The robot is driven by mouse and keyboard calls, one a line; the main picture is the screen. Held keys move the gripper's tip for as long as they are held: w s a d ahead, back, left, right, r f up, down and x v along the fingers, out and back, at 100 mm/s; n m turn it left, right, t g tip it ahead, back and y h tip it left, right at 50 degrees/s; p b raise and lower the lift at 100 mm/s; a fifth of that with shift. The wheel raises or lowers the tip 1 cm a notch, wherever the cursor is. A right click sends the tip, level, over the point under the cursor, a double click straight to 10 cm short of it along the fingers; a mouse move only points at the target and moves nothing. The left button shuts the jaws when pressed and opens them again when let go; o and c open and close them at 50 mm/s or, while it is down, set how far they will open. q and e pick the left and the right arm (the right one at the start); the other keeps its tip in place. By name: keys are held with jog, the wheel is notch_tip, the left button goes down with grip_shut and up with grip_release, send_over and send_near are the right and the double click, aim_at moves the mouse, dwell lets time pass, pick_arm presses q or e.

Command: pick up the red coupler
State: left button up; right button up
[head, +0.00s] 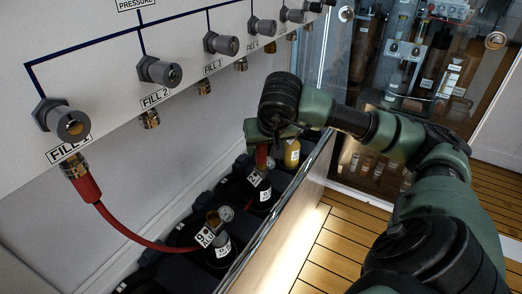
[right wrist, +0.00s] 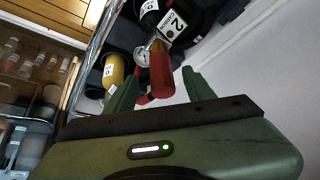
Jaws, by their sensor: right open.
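A red coupler (head: 261,156) stands at the cylinder with the "2" tag, just below my right gripper (head: 268,133) in the head view. In the right wrist view the red coupler (right wrist: 161,70) lies between the two green fingers of my right gripper (right wrist: 158,78). The fingers are open, with a visible gap to the coupler at the right finger. Whether either finger touches it I cannot tell. A second red fitting (head: 87,188) with a red hose hangs from the FILL 1 port and runs down to the front cylinder. My left gripper is not in view.
The white fill panel (head: 60,40) with its knobs (head: 70,122) overhangs the cylinder trough on the left. Black cylinders (head: 217,250) and a yellow one (head: 292,153) stand behind the trough's metal edge (head: 285,195). A glass cabinet (head: 410,80) stands behind. The wooden floor at right is clear.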

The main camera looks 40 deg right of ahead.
aim_at(261, 151)
jog(key=x, duration=0.4)
jog(key=shift+w+a+b, duration=0.1)
jog(key=shift+b, duration=0.2)
grip_shut()
